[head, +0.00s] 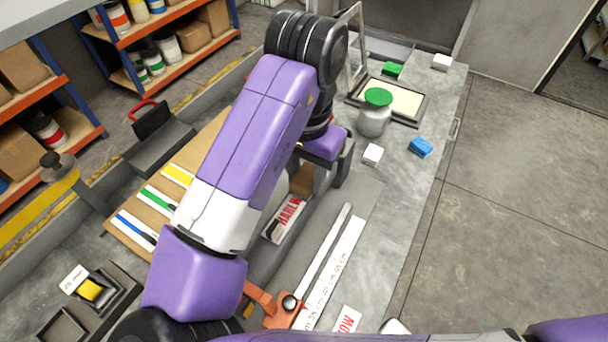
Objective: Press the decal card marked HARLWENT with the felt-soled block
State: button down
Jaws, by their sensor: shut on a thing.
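A white card with red capitals reading "HARLW" (285,222) lies on the grey bench surface below the middle of the head view. The rest of its lettering is hidden by my arm and gripper. My gripper (312,180) is just above and beyond the card, pointing down, with its dark fingers partly hidden by the arm. It is shut on a brown block (302,181), of which only a part shows at the card's far end. I cannot see the block's sole, nor tell whether it touches the card.
A second red-lettered card (345,321) lies near the front edge, cut off by my arm. A long ruler (333,275) and an orange clamp (284,308) lie close by.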

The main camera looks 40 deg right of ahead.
aim_at(297, 200)
jog(key=shift+s+a, duration=0.3)
jog(key=shift+a, duration=0.5)
jog(key=shift+s+a, duration=0.25)
jog(key=shift+a, duration=0.55)
jog(key=shift+w+d+p, duration=0.3)
jog(key=shift+d+p, duration=0.1)
jog(key=shift+d, duration=0.5)
jog(key=shift+w+d+p, duration=0.3)
jog(key=shift+d+p, duration=0.1)
jog(key=shift+d, duration=0.45)
jog(key=shift+r, duration=0.1)
notch_tip(297, 200, up, 7)
jog(key=p, duration=0.7)
